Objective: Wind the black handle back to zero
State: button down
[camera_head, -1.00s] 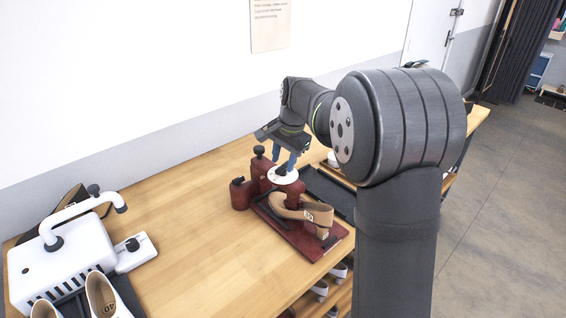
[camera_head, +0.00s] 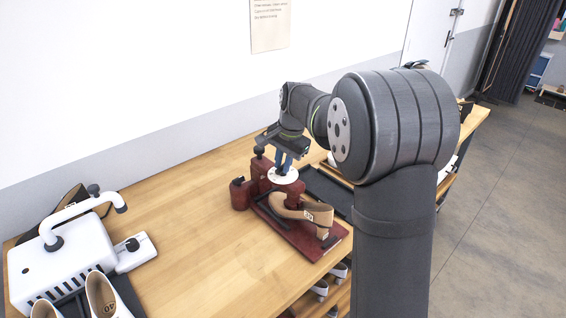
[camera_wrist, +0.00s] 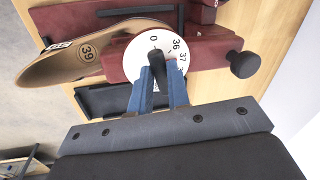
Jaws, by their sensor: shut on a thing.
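A white dial (camera_wrist: 136,55) with 0, 36 and 37 legible sits on a dark red shoe device (camera_head: 317,241); it also shows in the head view (camera_head: 285,178). The black handle (camera_wrist: 156,62) lies over the dial, its visible end near the 0 mark. My gripper (camera_wrist: 158,78) has its blue fingers on both sides of the handle and is shut on it, above the dial; it also shows in the head view (camera_head: 283,166). Part of the dial's scale is hidden by the fingers and handle.
A tan shoe (camera_head: 294,208) marked 39 sits on the device. A black knob (camera_wrist: 243,63) sticks out beside the dial. A dark tray (camera_head: 328,190) lies behind. A white machine (camera_head: 62,270) stands left. The wooden table between is clear.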

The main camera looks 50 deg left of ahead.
jog(key=n, duration=0.4)
jog(key=shift+w+d+g, duration=0.1)
jog(key=shift+w+g, duration=0.05)
jog(key=shift+g, duration=0.25)
jog(key=n, duration=0.3)
jog(key=shift+w+n+g+h, duration=0.1)
jog(key=shift+n+g+h, duration=0.2)
jog(key=shift+n+h, duration=0.1)
jog(key=n, duration=0.4)
jog(key=shift+w+n+h, duration=0.15)
jog(key=shift+n+h, duration=0.15)
jog(key=shift+h, duration=0.1)
jog(key=shift+w+n+h, duration=0.15)
jog(key=shift+n+h, duration=0.25)
jog(key=shift+n, duration=1.6)
jog(key=c, duration=1.4)
grip_release()
jog(key=shift+o, duration=0.2)
